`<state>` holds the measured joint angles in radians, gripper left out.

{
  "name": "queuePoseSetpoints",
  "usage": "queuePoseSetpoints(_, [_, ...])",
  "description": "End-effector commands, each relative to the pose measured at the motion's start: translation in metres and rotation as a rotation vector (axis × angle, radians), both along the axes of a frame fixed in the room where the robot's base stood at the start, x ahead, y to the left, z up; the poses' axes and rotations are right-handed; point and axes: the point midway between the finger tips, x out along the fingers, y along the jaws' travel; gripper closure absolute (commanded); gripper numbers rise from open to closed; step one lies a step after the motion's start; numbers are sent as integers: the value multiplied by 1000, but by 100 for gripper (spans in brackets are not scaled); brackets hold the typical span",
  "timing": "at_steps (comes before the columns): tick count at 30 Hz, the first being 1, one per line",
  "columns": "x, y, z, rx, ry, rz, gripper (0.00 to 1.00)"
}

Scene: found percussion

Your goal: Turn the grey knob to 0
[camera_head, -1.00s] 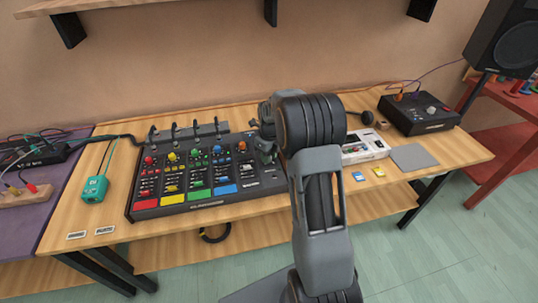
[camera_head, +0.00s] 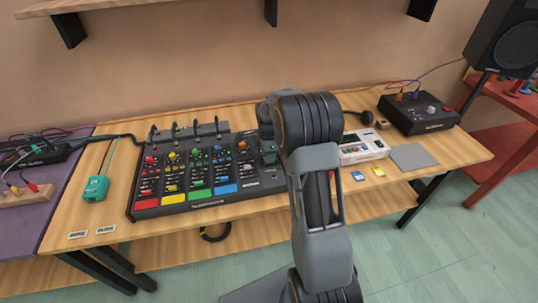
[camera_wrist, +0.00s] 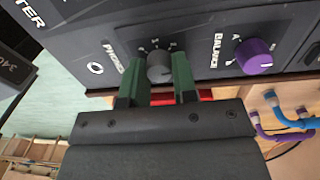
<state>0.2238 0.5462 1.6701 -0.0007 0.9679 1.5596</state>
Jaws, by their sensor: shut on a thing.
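The grey knob (camera_wrist: 159,68) is in the upper middle of the wrist view, on a dark panel with scale marks around it. My gripper (camera_wrist: 158,60) has its two green fingers on either side of the knob and is shut on it. The knob's pointer is too small to read with certainty. In the head view my arm hides the knob and the gripper.
A purple knob (camera_wrist: 253,56) marked BALANCE sits close to the right finger. A mixer (camera_head: 200,200) with coloured rows stands on the wooden table. A white device (camera_head: 362,147), a grey pad (camera_head: 413,157) and a black box (camera_head: 418,115) stand to the right.

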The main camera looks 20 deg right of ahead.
Motion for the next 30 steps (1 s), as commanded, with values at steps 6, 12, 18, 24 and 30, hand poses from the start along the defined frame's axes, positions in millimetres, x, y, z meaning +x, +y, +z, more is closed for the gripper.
queuePoseSetpoints(6, [1, 1, 1, 0, -2, 206, 97])
queuePoseSetpoints(12, [1, 1, 0, 0, -1, 395, 97])
queuePoseSetpoints(18, [0, 1, 0, 0, -1, 587, 97])
queuePoseSetpoints(24, [0, 1, 0, 0, 0, 777, 97])
queuePoseSetpoints(30, [0, 2, 0, 1, 0, 966, 97])
